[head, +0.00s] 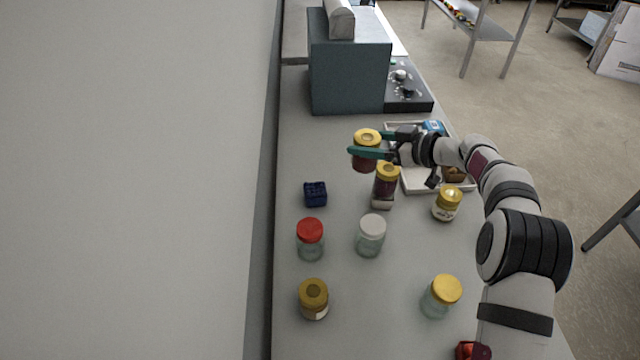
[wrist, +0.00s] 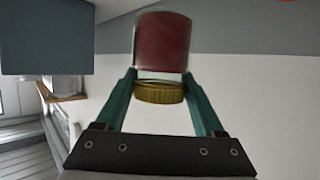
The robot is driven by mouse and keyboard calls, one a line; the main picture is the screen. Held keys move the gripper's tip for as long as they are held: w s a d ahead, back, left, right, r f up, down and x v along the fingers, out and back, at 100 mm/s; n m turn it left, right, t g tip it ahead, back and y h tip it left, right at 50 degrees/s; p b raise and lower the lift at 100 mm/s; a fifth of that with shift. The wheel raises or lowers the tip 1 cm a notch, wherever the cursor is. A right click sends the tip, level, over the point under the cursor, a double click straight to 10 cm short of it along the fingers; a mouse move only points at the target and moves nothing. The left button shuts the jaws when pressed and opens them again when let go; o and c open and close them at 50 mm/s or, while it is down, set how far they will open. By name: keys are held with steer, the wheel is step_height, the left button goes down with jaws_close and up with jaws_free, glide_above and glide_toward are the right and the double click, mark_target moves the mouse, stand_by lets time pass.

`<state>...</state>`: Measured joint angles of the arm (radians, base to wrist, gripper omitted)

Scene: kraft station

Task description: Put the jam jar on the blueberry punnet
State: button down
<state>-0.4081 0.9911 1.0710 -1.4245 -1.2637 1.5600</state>
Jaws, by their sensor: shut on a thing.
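My gripper (head: 371,151) is shut on the jam jar (head: 366,163), which has dark red contents and a gold lid. It holds the jar upright above the counter, beyond the blueberry punnet in the head view. In the wrist view the jar (wrist: 162,45) sits between the teal fingers (wrist: 160,88), gripped near its lid. The blueberry punnet (head: 315,194) is a small dark blue box on the counter near the wall, apart from the jar and with nothing on it.
A dark jar with a yellow lid (head: 385,186) stands just below the held jar in the picture. Several other jars stand nearer, including a red-lidded one (head: 310,240) close to the punnet. A white tray (head: 415,181) lies at the right. A grey-blue box (head: 345,80) stands behind.

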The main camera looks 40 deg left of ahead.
steer(key=shift+g, duration=0.3)
steer(key=shift+s+a+f, duration=0.8)
steer(key=shift+a+f, duration=1.05)
steer(key=shift+f, duration=0.1)
steer(key=shift+s+a+f, duration=0.75)
steer(key=shift+a+f, duration=1.15)
steer(key=shift+f, duration=0.05)
steer(key=shift+s+a+f, duration=0.8)
steer(key=shift+a+f, duration=1.05)
steer(key=shift+f, duration=0.1)
steer(key=shift+f, duration=0.1)
jaws_free()
